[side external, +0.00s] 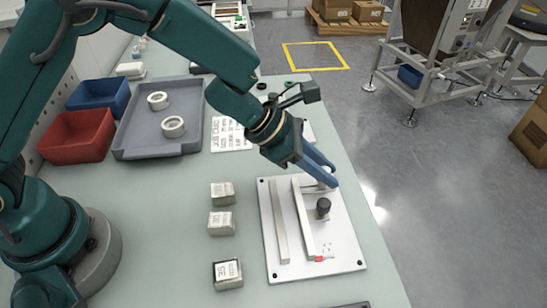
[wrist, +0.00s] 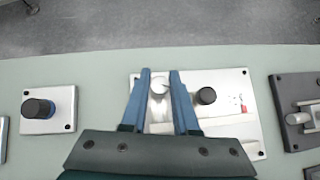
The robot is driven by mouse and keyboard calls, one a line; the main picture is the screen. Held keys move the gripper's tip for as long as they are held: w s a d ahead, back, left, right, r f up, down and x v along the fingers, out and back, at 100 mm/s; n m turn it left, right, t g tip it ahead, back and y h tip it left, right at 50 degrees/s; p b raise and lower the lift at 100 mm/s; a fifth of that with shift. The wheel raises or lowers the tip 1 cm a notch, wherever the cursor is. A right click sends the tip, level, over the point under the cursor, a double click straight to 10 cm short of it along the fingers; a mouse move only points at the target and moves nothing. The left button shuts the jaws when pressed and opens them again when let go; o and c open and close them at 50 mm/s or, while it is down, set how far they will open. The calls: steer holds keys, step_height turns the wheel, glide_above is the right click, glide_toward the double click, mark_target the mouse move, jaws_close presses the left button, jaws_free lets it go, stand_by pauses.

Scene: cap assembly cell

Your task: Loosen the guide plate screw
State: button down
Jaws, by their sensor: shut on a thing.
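A white guide plate fixture (side external: 280,268) lies on the bench with two pale rails across it; it also shows in the wrist view (wrist: 228,131). A black knob (side external: 323,206) stands upright on it, seen right of my fingers in the wrist view (wrist: 206,96). My gripper (side external: 329,172) reaches down to the far end of the plate. In the wrist view its two blue fingers (wrist: 160,78) are closed around a silver round-headed piece (wrist: 159,85). The fingers partly hide this piece in the side view. I cannot tell whether it is the guide plate screw.
Several small labelled blocks (side external: 222,222) stand left of the plate. A grey tray (side external: 140,144) with two white rings, a red bin (side external: 76,138) and a blue bin (side external: 98,96) are farther left. In the wrist view, another knobbed plate (wrist: 62,122) and a dark fixture (wrist: 290,118) flank the work.

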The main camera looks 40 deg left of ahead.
steer(key=shift+n+t+y, duration=0.5)
steer(key=shift+n+t, duration=0.2)
steer(key=shift+n, duration=0.4)
steer(key=shift+n+y, duration=0.3)
steer(key=shift+n, duration=0.1)
steer(key=c, duration=0.7)
jaws_free()
steer(key=shift+v, duration=2.55)
steer(key=shift+d, duration=0.1)
